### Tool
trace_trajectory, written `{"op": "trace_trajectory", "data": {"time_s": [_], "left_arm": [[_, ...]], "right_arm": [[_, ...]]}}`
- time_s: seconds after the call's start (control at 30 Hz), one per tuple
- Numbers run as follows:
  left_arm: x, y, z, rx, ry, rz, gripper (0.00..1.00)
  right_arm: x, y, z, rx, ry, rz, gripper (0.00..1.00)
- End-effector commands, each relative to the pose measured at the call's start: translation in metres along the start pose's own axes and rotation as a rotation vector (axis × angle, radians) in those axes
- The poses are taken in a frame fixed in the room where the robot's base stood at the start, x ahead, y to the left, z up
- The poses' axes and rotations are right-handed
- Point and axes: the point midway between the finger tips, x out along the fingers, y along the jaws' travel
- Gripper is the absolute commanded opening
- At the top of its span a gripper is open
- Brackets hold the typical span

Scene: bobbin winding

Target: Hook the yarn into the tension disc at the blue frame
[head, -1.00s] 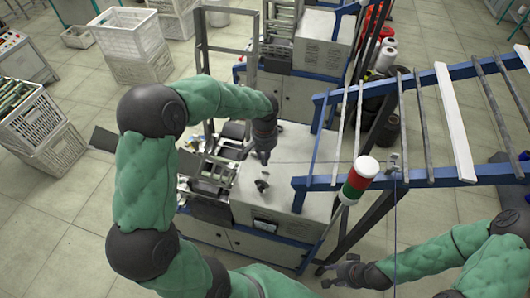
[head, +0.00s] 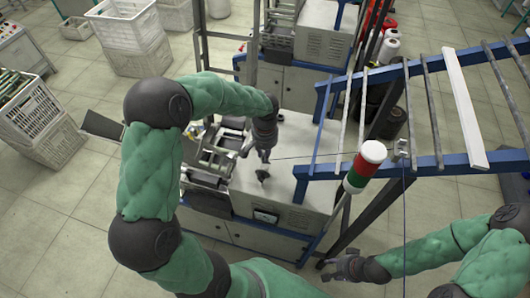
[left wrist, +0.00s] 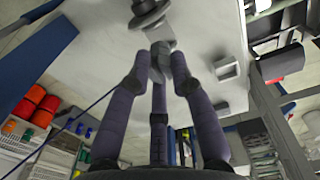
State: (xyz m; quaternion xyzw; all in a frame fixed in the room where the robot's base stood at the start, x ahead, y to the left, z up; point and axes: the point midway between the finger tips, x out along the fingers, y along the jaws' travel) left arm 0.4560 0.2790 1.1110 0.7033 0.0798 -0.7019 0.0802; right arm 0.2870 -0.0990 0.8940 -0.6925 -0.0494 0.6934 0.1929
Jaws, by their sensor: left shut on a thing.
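My left gripper (head: 263,156) is above the white machine top. It is shut on the yarn (head: 330,155), which runs as a thin line rightward to the blue frame. In the left wrist view the fingers (left wrist: 160,65) come together and the yarn (left wrist: 85,110) leads off to the lower left. The small metal fitting (head: 402,148) on the blue frame (head: 440,165) looks like the tension disc. Yarn passes at this fitting and drops down below it; whether it sits in the disc is too small to tell. My right gripper (head: 332,269) is open and looks empty, low beside the machine.
The white machine (head: 295,170) stands under my left gripper, with a small dark knob (head: 262,175) on top. A red, white and green signal light (head: 365,167) stands beside the blue frame. White crates (head: 50,130) stand on the floor at left.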

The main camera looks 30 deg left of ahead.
Motion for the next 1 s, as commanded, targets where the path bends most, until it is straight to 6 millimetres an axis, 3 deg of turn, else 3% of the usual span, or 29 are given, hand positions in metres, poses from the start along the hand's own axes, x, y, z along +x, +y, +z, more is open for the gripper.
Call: {"op": "trace_trajectory", "data": {"time_s": [1.0], "left_arm": [[0.027, 0.0, 0.001, 0.0, 0.0, 0.0, 0.0]], "right_arm": [[0.02, 0.007, -0.001, 0.0, 0.0, 0.0, 0.4]]}}
